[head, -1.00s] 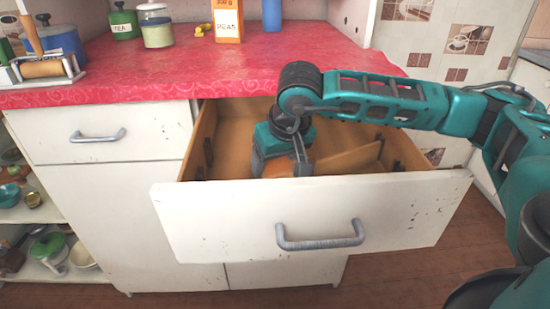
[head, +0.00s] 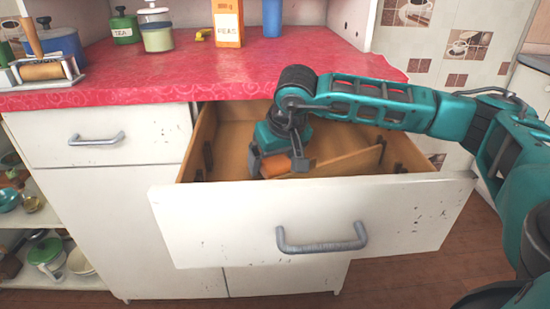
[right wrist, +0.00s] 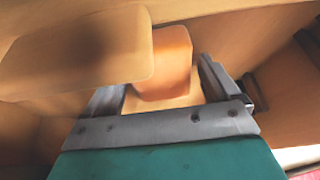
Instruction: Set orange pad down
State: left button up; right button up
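The orange pad (head: 277,165) is inside the open drawer (head: 230,138), low between the fingers of my right gripper (head: 279,162). In the right wrist view the orange pad (right wrist: 163,62) shows beyond the spread fingers. A gap shows between it and the right-hand finger, so the gripper looks open. A blurred tan block (right wrist: 80,55) with rounded corners covers part of the left-hand finger; I cannot tell what it is. The drawer's front hides the pad's lower edge in the head view. My left gripper is not in view.
A slanted wooden divider (head: 345,160) stands right of the pad, and the drawer's white front (head: 310,222) rises before it. The red counter (head: 290,65) behind holds an orange PEAS box (head: 228,25), jars and a blue canister (head: 271,18).

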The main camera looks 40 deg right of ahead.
jog(key=shift+o, duration=0.6)
jog(key=shift+r, duration=0.1)
jog(key=shift+r, duration=0.25)
pick_arm(q)
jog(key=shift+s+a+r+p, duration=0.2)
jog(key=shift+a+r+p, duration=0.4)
jog(key=shift+p, duration=1)
pick_arm(e)
jog(key=v, duration=1.1)
jog(key=shift+s+r, duration=0.25)
jog(key=shift+r, duration=0.05)
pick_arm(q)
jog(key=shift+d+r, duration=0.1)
